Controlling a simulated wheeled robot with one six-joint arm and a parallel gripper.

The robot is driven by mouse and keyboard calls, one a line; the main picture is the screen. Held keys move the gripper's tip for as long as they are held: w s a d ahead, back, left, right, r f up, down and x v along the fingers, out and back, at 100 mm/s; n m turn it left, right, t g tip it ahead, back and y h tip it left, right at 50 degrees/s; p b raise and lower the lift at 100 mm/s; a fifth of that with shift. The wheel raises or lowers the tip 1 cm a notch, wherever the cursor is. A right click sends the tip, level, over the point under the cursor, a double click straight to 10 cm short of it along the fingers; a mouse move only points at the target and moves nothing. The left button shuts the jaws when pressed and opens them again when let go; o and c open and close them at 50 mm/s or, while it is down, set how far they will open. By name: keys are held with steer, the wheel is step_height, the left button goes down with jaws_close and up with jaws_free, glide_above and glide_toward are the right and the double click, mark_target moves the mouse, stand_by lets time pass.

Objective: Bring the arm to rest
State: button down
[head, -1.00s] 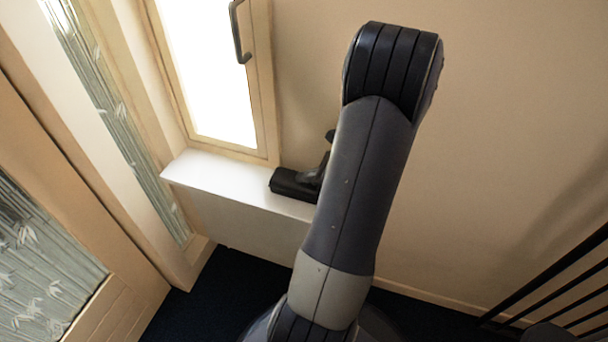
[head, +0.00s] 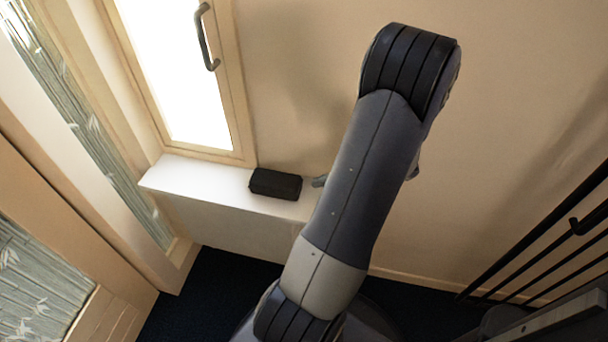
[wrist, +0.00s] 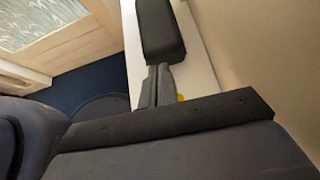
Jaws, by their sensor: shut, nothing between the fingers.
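My gripper shows in the wrist view (wrist: 157,82) as two grey fingers side by side, shut and empty. In the head view only a small grey tip of it (head: 319,181) shows past my arm, which hides the rest. A black block with rounded edges lies on the white ledge, right of the window, in the head view (head: 275,184). It is also at the top of the wrist view (wrist: 160,30), just beyond the fingertips. In the head view a small gap parts the tip from the block.
The white ledge (head: 215,184) juts out below the bright window (head: 180,75). A plain wall stands behind my arm. Black railings (head: 545,245) are at the right. A wooden door with a bamboo-pattern pane (head: 40,275) is at the lower left. Dark carpet (head: 205,300) shows below.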

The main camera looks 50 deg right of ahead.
steer(key=shift+s+d, duration=0.3)
steer(key=shift+s, duration=0.5)
steer(key=b, duration=0.2)
glide_toward(271, 178)
steer(key=x, duration=0.4)
steer(key=shift+w+a+f, duration=0.1)
steer(key=shift+w+a, duration=0.15)
steer(key=shift+w, duration=0.3)
steer(key=shift+w+f+b, duration=0.15)
steer(key=shift+f+b, duration=0.15)
steer(key=shift+b, duration=0.05)
steer(key=shift+f, duration=0.1)
steer(key=shift+a, duration=0.1)
